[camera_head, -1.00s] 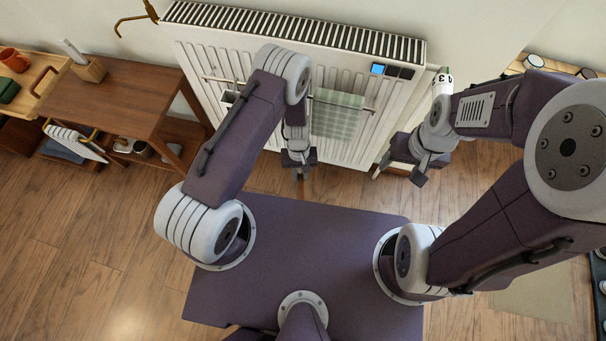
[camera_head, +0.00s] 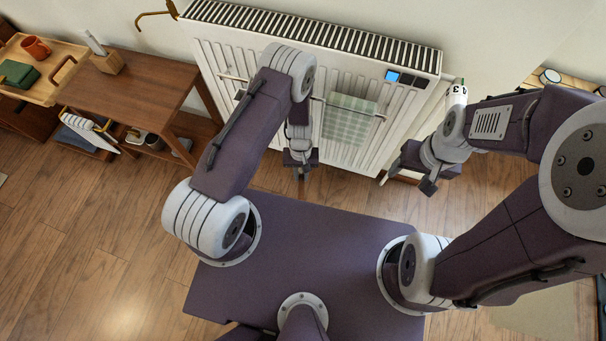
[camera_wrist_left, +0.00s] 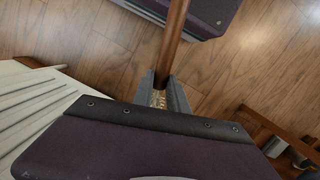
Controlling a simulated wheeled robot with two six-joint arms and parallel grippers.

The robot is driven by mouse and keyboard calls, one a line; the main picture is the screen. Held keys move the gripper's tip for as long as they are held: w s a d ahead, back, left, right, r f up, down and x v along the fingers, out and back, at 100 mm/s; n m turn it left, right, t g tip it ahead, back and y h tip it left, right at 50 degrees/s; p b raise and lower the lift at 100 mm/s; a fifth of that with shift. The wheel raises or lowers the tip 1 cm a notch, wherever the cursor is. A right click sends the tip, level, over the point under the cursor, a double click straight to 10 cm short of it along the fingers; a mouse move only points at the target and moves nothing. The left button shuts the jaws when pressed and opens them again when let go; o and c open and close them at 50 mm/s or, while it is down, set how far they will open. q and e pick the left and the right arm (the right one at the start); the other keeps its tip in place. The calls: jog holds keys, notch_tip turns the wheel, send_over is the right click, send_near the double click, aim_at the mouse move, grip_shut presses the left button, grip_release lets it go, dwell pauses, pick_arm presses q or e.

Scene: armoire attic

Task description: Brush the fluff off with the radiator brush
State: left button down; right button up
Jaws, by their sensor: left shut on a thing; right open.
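The white radiator (camera_head: 225,75) stands against the wall, with a dark grille along its top and a small blue display at its right. My left gripper (camera_head: 300,170) is in front of the radiator's lower part. In the left wrist view it (camera_wrist_left: 160,88) is shut on a brown rod-like handle, which I take for the radiator brush (camera_wrist_left: 176,40). My right gripper (camera_head: 408,182) is open and empty near the radiator's lower right corner. I cannot make out any fluff.
A green checked towel (camera_head: 348,120) hangs on a rail across the radiator front. A wooden side table (camera_head: 145,85) stands left of the radiator, with a tray (camera_head: 40,90) holding a red mug (camera_head: 36,47) beyond it. Bare floor (camera_head: 90,220) lies at the left.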

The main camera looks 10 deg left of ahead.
pick_arm(q)
jog(key=shift+w+a, duration=0.1)
jog(key=shift+a, duration=0.5)
jog(key=shift+a, duration=0.1)
jog(key=a, duration=0.3)
jog(key=shift+a+p, duration=0.1)
jog(key=shift+p, duration=0.3)
jog(key=shift+f, duration=0.1)
jog(key=shift+w+f+b, duration=0.1)
jog(key=shift+f+b, duration=0.35)
jog(key=shift+f, duration=0.05)
